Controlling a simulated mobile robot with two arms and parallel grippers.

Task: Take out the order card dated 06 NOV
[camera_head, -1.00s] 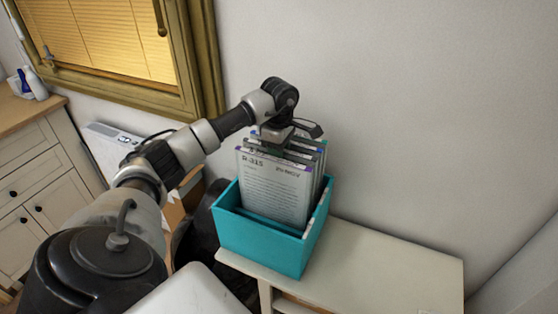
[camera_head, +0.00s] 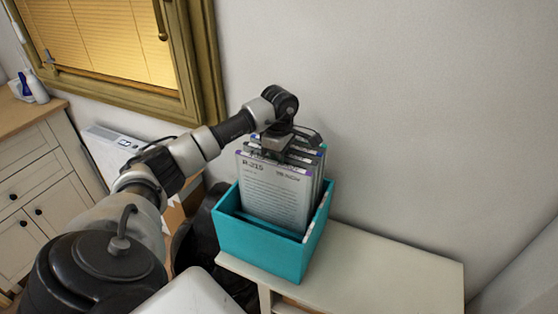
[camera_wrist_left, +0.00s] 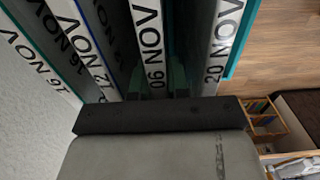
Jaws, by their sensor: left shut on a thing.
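A teal box (camera_head: 262,249) holds several upright order cards in a row. In the left wrist view the card edge marked 06 NOV (camera_wrist_left: 148,42) runs between my gripper's dark fingers. Card edges marked 20 NOV (camera_wrist_left: 222,45) and 16 NOV (camera_wrist_left: 40,60) stand to either side, with others between. My left gripper (camera_head: 277,151) is over the box, behind the front card's top, shut on the 06 NOV card. Its fingertips are hidden among the cards. My right gripper is out of view.
The box stands on the left end of a pale shelf table (camera_head: 390,262), whose right part is bare. A plain wall rises close behind. A window (camera_head: 105,45) and a drawer cabinet (camera_head: 40,190) are at the left.

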